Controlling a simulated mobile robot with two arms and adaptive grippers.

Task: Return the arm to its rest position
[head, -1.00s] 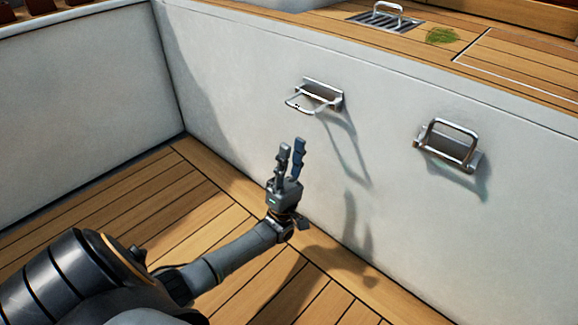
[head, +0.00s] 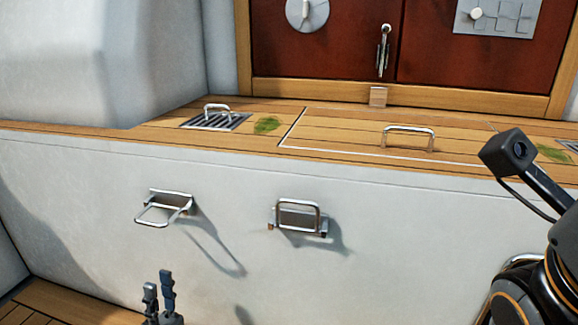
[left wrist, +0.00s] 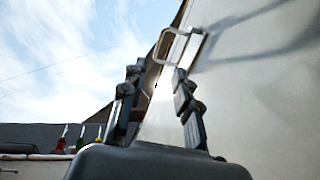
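My left gripper (head: 160,292) shows at the bottom left of the head view, pointing up, with its arm cut off by the picture edge. Its two fingers are apart with nothing between them. In the left wrist view the fingers (left wrist: 152,108) are spread, with sky and the white wall behind them. A metal loop handle (left wrist: 182,45) shows beyond the fingertips, apart from them. Part of my right arm (head: 545,190) shows at the right edge of the head view; its gripper cannot be made out.
Two metal handles, a folded-out one (head: 165,207) and another (head: 298,217), stick out of the white wall (head: 120,165). Above is a wooden deck with a grating (head: 215,121) and a hatch handle (head: 408,134). Dark red doors (head: 330,50) stand behind. Wooden floor (head: 40,300) shows at lower left.

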